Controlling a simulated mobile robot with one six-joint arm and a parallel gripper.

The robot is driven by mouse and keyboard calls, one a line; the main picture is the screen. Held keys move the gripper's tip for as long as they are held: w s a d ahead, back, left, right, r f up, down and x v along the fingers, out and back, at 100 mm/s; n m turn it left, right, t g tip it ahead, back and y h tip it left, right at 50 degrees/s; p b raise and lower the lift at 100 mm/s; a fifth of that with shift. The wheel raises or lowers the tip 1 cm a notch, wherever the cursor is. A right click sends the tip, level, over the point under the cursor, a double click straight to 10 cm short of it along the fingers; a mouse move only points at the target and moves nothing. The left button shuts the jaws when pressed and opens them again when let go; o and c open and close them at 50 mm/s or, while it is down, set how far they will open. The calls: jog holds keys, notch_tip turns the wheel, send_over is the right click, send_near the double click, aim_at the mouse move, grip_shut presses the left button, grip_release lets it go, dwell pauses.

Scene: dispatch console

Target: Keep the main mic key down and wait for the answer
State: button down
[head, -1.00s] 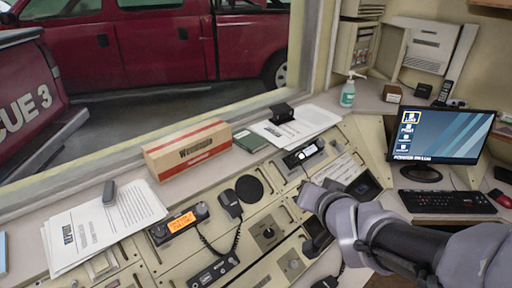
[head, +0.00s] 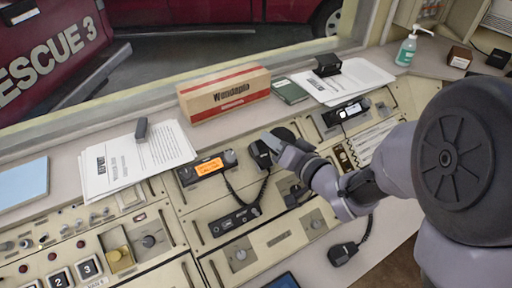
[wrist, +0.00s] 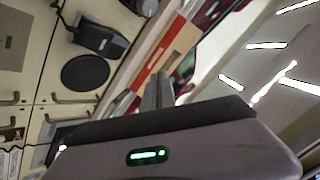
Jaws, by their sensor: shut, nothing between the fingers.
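A black hand mic (head: 262,153) with a coiled cord lies on the console beside the radio with the orange display (head: 207,168). It also shows in the wrist view (wrist: 98,38), next to a round black disc (wrist: 90,76). A second black hand mic (head: 342,253) lies lower right. No label shows which is the main mic. My gripper (head: 272,140) is shut and empty, just right of the first mic in the head view and partly over the disc. In the wrist view the fingers (wrist: 160,92) appear apart from the mic. The mic's key cannot be made out.
A cardboard box (head: 225,94) stands on the ledge behind the radio. Papers (head: 135,160) lie at left, and a second radio (head: 345,114) sits at right. A sanitizer bottle (head: 407,48) stands at the back right. Knobs and numbered buttons fill the front left.

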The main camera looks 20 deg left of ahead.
jog(key=b, duration=0.5)
send_near(252, 144)
jog(key=w+a, duration=0.1)
jog(key=w+a+r, duration=0.1)
jog(key=a, duration=0.1)
jog(key=shift+w+a+r, duration=0.1)
jog(key=shift+w+a, duration=0.1)
jog(key=shift+a, duration=0.05)
jog(key=shift+w+a+f, duration=0.25)
jog(key=shift+a+f, duration=0.1)
jog(key=shift+f, duration=0.1)
dwell(0.9)
jog(key=shift+w+a+f+b, duration=0.2)
jog(key=shift+f+b, duration=0.15)
jog(key=shift+b, duration=0.35)
jog(key=shift+w+a+f+b, duration=0.1)
jog(key=shift+f+b, duration=0.25)
jog(key=shift+b, duration=0.05)
jog(key=shift+r, duration=0.15)
dwell(2.4)
jog(key=shift+s+d+r+p, duration=0.3)
jog(key=shift+r+p, duration=0.05)
jog(key=shift+r, duration=0.3)
